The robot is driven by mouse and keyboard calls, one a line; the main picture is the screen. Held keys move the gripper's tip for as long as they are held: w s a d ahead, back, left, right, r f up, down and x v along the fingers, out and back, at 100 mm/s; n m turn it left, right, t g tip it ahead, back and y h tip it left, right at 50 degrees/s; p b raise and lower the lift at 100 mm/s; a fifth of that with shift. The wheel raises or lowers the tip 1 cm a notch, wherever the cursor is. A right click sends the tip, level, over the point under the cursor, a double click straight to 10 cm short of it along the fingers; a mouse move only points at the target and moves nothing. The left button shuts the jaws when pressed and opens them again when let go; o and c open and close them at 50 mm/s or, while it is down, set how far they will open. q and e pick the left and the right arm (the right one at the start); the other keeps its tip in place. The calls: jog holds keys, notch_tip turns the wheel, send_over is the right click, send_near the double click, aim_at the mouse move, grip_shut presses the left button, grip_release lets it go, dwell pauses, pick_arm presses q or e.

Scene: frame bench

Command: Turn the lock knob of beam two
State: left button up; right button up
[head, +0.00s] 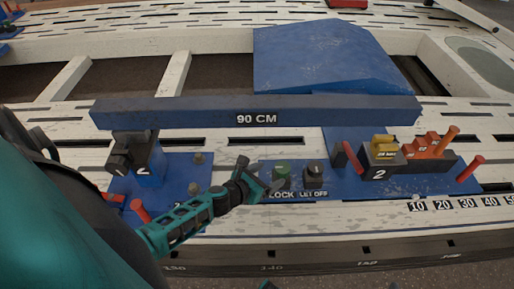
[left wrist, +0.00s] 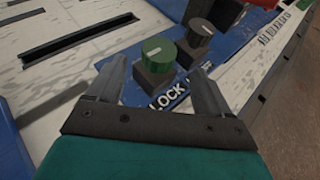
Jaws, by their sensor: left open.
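The green lock knob (head: 281,171) stands on a dark block behind the word LOCK on the blue base plate (head: 350,188). In the left wrist view the green knob (left wrist: 158,50) lies ahead between my fingers. My left gripper (head: 264,181) is open and empty, just left of the knob in the head view. In the left wrist view its fingers (left wrist: 160,72) are spread, and I cannot tell whether they touch the knob's block. The blue beam (head: 330,109) marked 90 CM spans above, resting on stands marked 2. My right gripper is not in view.
A black knob (head: 314,172) marked LET OFF stands close to the right of the green one; it also shows in the left wrist view (left wrist: 196,34). Yellow and orange weights (head: 384,147) sit on the right stand. Red handles (head: 470,168) stick up nearby.

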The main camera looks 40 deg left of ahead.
pick_arm(q)
jog(key=shift+p+v, duration=0.45)
jog(key=shift+v, duration=1.95)
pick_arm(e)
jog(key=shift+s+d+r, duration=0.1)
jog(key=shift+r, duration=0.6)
pick_arm(q)
jog(key=s+d+r+m+g+h, duration=0.1)
jog(key=s+d+r+m+h, duration=0.15)
jog(key=d+m, duration=0.7)
jog(key=s+d+r+m+g+h, duration=0.1)
jog(key=s+d+r+m, duration=0.2)
jog(key=m, duration=1.3)
jog(key=s+a+r+m+y+p, duration=0.2)
jog(key=s+r+m+p, duration=0.3)
jog(key=r+m+p, duration=0.6)
jog(key=shift+r+y+p, duration=0.6)
jog(key=shift+y+p, duration=0.15)
jog(key=shift+p, duration=0.45)
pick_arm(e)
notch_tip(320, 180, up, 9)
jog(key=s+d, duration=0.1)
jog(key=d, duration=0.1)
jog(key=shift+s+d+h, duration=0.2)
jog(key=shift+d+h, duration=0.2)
